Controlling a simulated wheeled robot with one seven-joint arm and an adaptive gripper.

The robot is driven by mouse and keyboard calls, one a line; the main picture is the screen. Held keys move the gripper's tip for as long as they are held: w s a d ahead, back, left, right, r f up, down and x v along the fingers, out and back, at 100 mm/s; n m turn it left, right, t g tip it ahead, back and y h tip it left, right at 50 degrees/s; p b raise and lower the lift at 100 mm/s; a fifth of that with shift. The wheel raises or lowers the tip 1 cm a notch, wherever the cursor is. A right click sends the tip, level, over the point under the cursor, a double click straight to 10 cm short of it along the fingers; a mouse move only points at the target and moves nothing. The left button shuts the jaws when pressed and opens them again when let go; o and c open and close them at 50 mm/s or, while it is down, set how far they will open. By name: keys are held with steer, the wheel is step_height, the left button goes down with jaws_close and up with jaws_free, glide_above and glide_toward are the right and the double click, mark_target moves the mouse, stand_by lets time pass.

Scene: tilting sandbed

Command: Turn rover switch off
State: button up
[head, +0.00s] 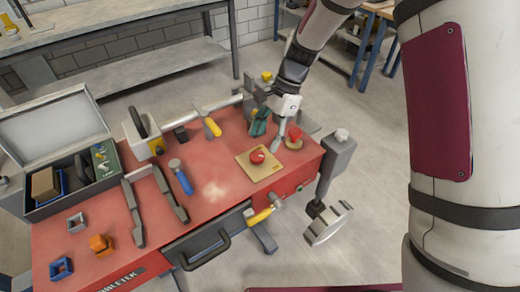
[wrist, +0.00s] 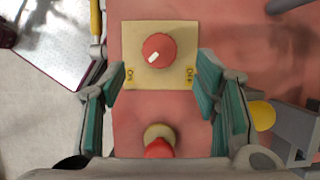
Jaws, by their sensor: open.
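A round red knob (wrist: 159,49) with a white pointer mark sits on a square yellow plate (wrist: 133,34) in the wrist view. The plate reads ON at its lower left and OFF at its lower right. The white mark points down and left, toward ON. In the head view the knob (head: 257,156) and its plate (head: 262,173) lie near the right end of the red worktop. My gripper (wrist: 160,82) is open and empty, its teal-padded fingers either side of the plate's lower part in the picture. In the head view my gripper (head: 269,128) is above the worktop, behind the plate.
A second red knob on a round yellowish base (head: 294,138) stands right of the plate. A blue-handled tool (head: 181,178) and a yellow-handled tool (head: 212,127) lie to the left. A grey vise-like fixture (head: 334,160) is at the worktop's right end.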

mark_target(258, 155)
steer(key=shift+x, duration=2.8)
steer(key=shift+c, duration=0.6)
steer(key=c, duration=1)
